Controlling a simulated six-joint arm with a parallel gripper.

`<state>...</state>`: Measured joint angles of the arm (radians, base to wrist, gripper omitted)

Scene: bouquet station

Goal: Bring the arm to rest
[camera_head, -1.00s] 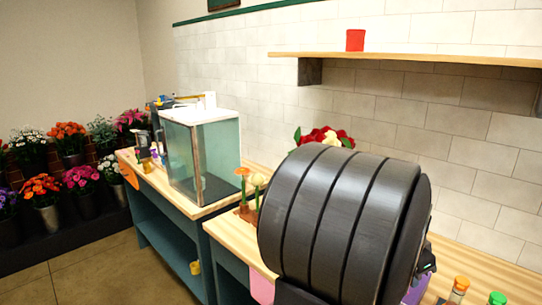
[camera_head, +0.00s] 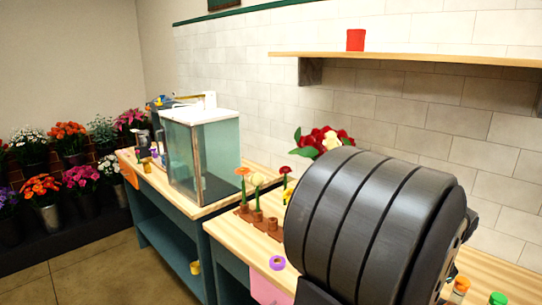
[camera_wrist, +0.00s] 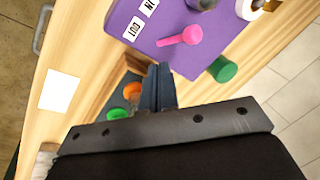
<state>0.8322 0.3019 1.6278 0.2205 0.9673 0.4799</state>
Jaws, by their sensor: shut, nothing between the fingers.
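My gripper (camera_wrist: 158,82) shows in the wrist view with its two dark fingers together and nothing between them. It is above the wooden bench, just beside a purple board (camera_wrist: 165,40) with "IN" and "OUT" labels. A pink knobbed piece (camera_wrist: 182,37) is on that board. In the head view my large dark arm covers the lower right, and the gripper is hidden there.
Near my fingers are a green cap (camera_wrist: 222,69), an orange top (camera_wrist: 132,91) and a green top (camera_wrist: 117,114). A white card (camera_wrist: 60,91) lies on the bench.

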